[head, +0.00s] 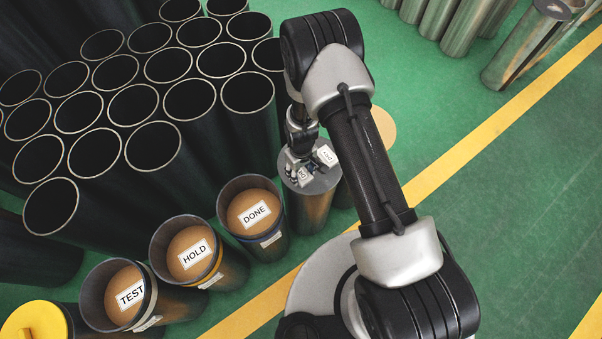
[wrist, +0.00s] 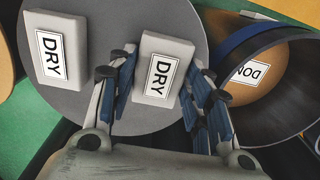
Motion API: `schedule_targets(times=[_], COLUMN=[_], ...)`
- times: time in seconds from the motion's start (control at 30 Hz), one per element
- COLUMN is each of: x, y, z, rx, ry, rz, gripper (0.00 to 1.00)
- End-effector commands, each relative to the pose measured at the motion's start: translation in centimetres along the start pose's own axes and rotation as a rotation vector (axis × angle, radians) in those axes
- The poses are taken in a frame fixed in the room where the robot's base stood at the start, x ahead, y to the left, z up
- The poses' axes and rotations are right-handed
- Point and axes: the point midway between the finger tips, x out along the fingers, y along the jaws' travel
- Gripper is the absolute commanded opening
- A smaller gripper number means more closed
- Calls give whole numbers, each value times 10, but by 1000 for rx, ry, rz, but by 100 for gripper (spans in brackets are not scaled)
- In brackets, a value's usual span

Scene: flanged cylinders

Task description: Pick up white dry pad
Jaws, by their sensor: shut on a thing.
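Two white pads marked DRY are at the flat grey top (head: 322,184) of a cylinder, which also fills the middle of the wrist view (wrist: 105,20). My gripper (wrist: 163,80) is shut on one white dry pad (wrist: 153,52), with blue-lined fingers on both sides of it. This pad also shows in the head view (head: 305,175). I cannot tell whether it still touches the grey top. The other white dry pad (wrist: 75,58) lies on the grey top to the left, apart from the fingers; in the head view it is at the upper right (head: 326,155).
Open cylinders marked DONE (head: 255,212), HOLD (head: 194,255) and TEST (head: 127,294) stand to the lower left; DONE is close beside the grey top. Several dark empty tubes (head: 152,147) crowd the left.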

Motion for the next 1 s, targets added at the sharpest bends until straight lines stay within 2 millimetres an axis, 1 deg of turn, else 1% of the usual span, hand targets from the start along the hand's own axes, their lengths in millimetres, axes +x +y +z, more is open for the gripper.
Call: schedule_targets(times=[0.03, 0.17, 0.43, 0.57, 0.67, 0.77, 0.87, 1.0], x=[0, 0, -2, -11, -25, -46, -74, -117], y=[0, 0, 0, 0, 0, 0, 1, 0], z=[0, 0, 0, -1, -1, -2, -2, -2], rx=[0, 0, 0, 0, 0, 0, 0, 0], ry=[0, 0, 0, 2, 3, 3, 5, 5], rz=[0, 0, 0, 1, 1, 1, 2, 2], gripper=[33, 25, 25, 25, 25, 25, 25, 25])
